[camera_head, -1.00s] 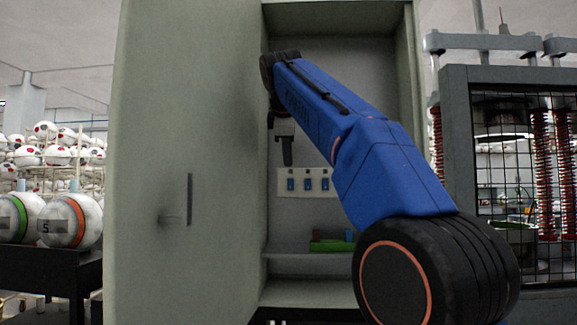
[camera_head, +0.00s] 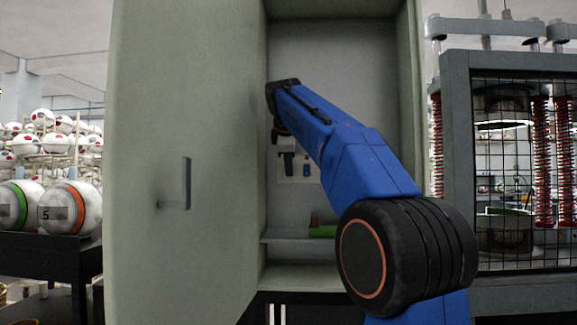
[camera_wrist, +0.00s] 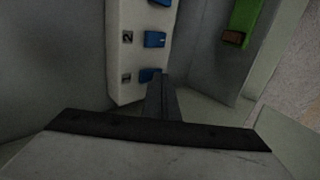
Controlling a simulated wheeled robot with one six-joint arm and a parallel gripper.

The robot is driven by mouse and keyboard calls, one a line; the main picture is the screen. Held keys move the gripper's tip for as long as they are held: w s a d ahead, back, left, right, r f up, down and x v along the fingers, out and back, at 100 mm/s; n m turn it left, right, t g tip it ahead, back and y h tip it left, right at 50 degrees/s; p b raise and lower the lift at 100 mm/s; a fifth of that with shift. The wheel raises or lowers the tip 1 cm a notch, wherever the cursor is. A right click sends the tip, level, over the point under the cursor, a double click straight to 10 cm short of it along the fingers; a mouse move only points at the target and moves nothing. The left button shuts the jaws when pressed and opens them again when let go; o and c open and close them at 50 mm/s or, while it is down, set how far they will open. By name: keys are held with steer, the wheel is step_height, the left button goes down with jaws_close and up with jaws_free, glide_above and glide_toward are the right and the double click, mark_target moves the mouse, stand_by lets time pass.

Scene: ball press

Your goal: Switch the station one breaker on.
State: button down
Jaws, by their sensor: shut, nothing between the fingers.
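The breaker panel is a pale strip (camera_wrist: 125,55) in the wrist view, with blue breakers beside number labels. The station one breaker (camera_wrist: 149,75) is blue, next to the label 1. My gripper (camera_wrist: 161,80) is shut and empty, its fingertips right at this breaker and covering part of it. I cannot tell whether they touch, or which way the breaker is set. The breaker labelled 2 (camera_wrist: 155,39) sits beyond it. In the head view, my gripper (camera_head: 287,165) hangs in front of the panel (camera_head: 298,179) and hides its left part.
The panel is inside an open cabinet (camera_head: 340,60), with its large door (camera_head: 185,120) swung out on the left. A green object (camera_head: 322,231) lies on the shelf below the panel. A caged press (camera_head: 515,170) stands on the right.

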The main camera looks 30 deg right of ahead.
steer(key=shift+w+d+f, duration=0.1)
steer(key=shift+w+f, duration=0.05)
stand_by(0.3)
steer(key=shift+r, duration=0.95)
